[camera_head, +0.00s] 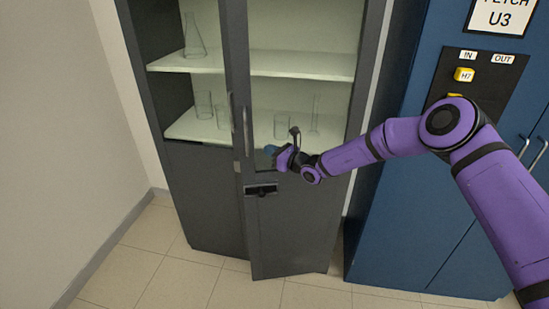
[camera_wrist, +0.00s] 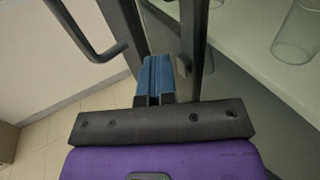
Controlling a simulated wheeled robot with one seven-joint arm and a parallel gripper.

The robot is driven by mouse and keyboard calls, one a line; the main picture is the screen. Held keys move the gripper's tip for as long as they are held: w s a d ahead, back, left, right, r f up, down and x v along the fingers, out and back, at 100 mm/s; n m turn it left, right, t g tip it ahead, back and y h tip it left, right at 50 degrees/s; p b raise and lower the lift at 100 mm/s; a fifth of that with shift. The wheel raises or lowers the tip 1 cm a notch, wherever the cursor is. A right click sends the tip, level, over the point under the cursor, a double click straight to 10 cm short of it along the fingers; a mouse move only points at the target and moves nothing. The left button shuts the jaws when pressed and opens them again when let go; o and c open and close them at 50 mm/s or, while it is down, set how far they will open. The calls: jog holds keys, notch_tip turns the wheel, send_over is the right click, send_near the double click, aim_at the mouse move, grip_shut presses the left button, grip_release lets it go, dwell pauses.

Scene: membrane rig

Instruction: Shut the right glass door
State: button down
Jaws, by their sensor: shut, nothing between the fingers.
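The right glass door (camera_head: 289,234) of the dark grey cabinet stands slightly ajar, its free left edge a little forward of the left door (camera_head: 205,196). It has a glazed upper part, a solid lower panel and a vertical bar handle (camera_head: 246,132). My gripper (camera_head: 270,150) is in front of this door, just right of its handle, around the bottom of the glass. In the wrist view the blue fingers (camera_wrist: 155,76) are together and empty, close beside a dark upright frame (camera_wrist: 192,45). Whether they touch it I cannot tell. A bar handle (camera_wrist: 92,35) shows left of them.
Glassware, including a flask (camera_head: 194,38) and a beaker (camera_head: 281,125), stands on the cabinet's pale shelves (camera_head: 275,63). A blue cabinet (camera_head: 402,210) with a black panel stands to the right. The tiled floor (camera_head: 165,270) in front is clear.

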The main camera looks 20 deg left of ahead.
jog(key=w+a+m+t+h, duration=0.1)
jog(key=w+a+t, duration=0.3)
jog(key=w, duration=0.7)
jog(key=shift+w+r+m+h, duration=0.3)
jog(key=shift+m+h, duration=0.1)
jog(key=shift+m, duration=0.5)
